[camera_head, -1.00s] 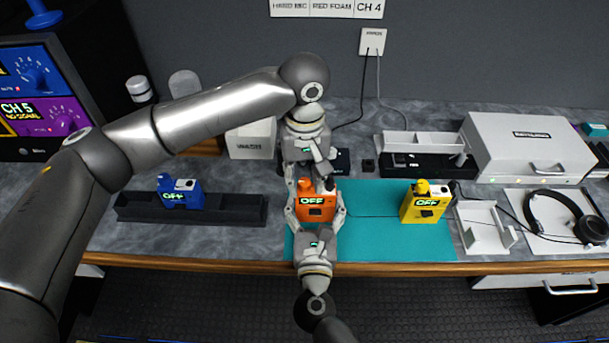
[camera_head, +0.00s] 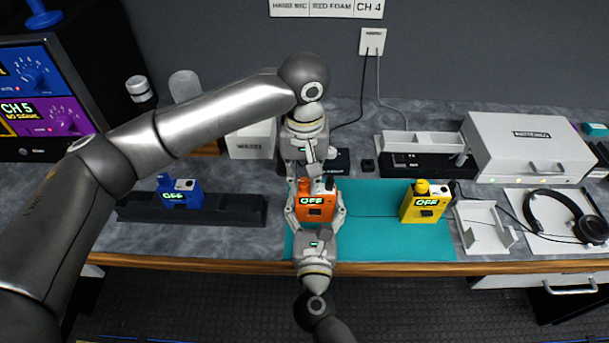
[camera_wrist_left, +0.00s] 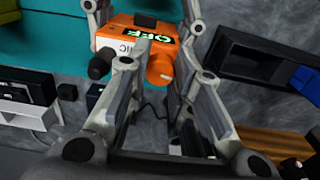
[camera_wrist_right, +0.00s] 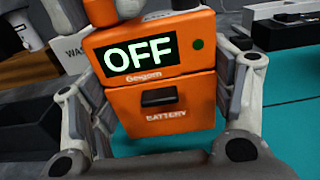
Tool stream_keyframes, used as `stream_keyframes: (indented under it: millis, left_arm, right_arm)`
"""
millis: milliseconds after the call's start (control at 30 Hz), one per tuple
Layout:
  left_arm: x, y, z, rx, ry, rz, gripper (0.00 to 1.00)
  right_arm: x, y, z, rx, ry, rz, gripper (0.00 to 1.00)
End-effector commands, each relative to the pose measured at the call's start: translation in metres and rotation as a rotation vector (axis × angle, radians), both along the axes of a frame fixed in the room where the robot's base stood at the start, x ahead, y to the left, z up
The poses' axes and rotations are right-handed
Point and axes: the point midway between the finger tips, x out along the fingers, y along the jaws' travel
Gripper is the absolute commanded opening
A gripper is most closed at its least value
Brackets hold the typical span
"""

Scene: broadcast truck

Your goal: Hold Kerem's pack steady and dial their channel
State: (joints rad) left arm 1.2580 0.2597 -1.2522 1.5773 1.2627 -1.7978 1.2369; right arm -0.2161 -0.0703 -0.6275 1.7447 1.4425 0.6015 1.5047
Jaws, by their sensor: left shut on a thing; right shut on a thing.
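An orange pack (camera_head: 316,214) stands on the teal mat (camera_head: 375,197), its screen reading OFF. My right gripper (camera_head: 315,212) is shut around the pack's sides from the front; the right wrist view shows its orange front (camera_wrist_right: 160,102) with a BATTERY door between the fingers. My left gripper (camera_head: 316,178) reaches down from behind to the pack's top. In the left wrist view the orange knob (camera_wrist_left: 159,70) lies between its fingers, beside a black stub (camera_wrist_left: 100,64). It appears shut on that knob; the exact finger contact is partly hidden.
A blue pack (camera_head: 181,194) reading OFF stands in a black tray (camera_head: 240,210) at left. A yellow pack (camera_head: 426,203) reading OFF stands on the mat's right part. A white holder (camera_head: 484,228) and headphones (camera_head: 560,218) lie further right. A wall sign (camera_head: 326,8) shows CH 4.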

Motion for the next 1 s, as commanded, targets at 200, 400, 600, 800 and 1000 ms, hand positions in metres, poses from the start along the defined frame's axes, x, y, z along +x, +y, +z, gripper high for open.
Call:
stream_keyframes:
  millis: [200, 400, 600, 800, 1000]
  left_arm:
    - [0.0, -0.0001, 0.0004, 0.0, 0.0, -0.198, 0.0]
    - [-0.0001, -0.0003, 0.0006, -0.001, 0.0, -0.39, 0.0]
    - [0.0, -0.0004, 0.0008, -0.002, -0.001, -0.579, 0.0]
    - [0.0002, 0.0, 0.0008, 0.0, -0.001, -0.768, 0.0]
    - [0.0006, 0.0002, 0.0012, -0.001, -0.002, -0.956, 0.0]
  right_arm:
    - [-0.0004, 0.0002, -0.0014, 0.0, 0.003, 0.001, 0.45]
    - [-0.0004, 0.0001, -0.0015, 0.0, 0.003, 0.001, 0.45]
    - [-0.0004, 0.0001, -0.0015, 0.0, 0.003, 0.001, 0.45]
    - [-0.0004, 0.0, -0.0015, 0.0, 0.003, 0.0, 0.45]
    - [-0.0003, -0.0001, -0.0015, 0.0, 0.003, 0.0, 0.45]
